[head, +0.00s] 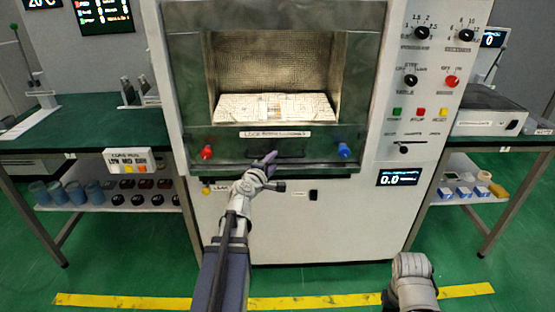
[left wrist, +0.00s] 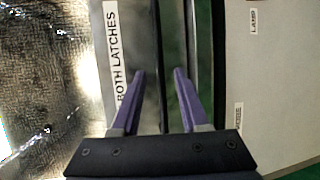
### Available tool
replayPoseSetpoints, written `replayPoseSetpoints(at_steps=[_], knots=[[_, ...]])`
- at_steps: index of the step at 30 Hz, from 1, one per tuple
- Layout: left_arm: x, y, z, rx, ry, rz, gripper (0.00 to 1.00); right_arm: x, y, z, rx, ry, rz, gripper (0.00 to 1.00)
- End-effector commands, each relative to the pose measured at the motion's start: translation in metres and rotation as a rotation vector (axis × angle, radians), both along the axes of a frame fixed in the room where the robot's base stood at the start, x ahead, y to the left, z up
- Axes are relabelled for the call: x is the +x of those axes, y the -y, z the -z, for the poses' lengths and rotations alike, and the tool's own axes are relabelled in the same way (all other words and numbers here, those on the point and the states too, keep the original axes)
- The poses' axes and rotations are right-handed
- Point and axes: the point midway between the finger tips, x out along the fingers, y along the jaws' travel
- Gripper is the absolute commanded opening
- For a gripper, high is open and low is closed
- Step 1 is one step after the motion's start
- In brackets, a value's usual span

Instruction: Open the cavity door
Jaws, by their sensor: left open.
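The cavity door (head: 232,142) is a dark green panel on the front of the white cabinet, with a lit cavity showing in its opening. A label strip (head: 275,133) sits below the opening; it reads BOTH LATCHES in the left wrist view (left wrist: 118,55). A red latch knob (head: 207,152) and a blue one (head: 344,150) flank a dark handle bar (head: 292,154). My left gripper (head: 270,158) is at the handle. In the left wrist view its purple fingers (left wrist: 160,98) are apart, with a dark bar between them; contact cannot be told. Only part of my right arm shows, without fingers.
Knobs, coloured buttons and a display (head: 399,177) are on the cabinet's right side. A left bench (head: 85,130) and a right bench (head: 500,141) stand beside it. The green floor with a yellow line (head: 130,300) is clear in front.

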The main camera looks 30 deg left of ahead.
Motion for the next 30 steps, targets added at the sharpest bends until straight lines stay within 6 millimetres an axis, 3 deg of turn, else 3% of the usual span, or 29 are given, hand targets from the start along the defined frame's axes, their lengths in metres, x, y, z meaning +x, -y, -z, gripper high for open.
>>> replayPoseSetpoints(at_steps=[1,7,17,30], knots=[[0.012,-0.002,0.003,0.001,0.0,0.002,0.45,0.0,0.0,0.003,0.0,0.0,0.0,0.5],[0.04,-0.006,0.008,0.0,-0.001,0.002,0.45,0.0,0.0,0.008,0.0,0.0,0.0,0.5],[0.045,-0.006,0.008,0.001,-0.001,0.001,0.45,0.0,0.0,0.008,0.0,0.0,0.0,0.5],[0.044,-0.006,0.009,0.001,-0.001,0.001,0.0,0.0,0.0,0.008,0.0,0.0,0.0,0.5]])
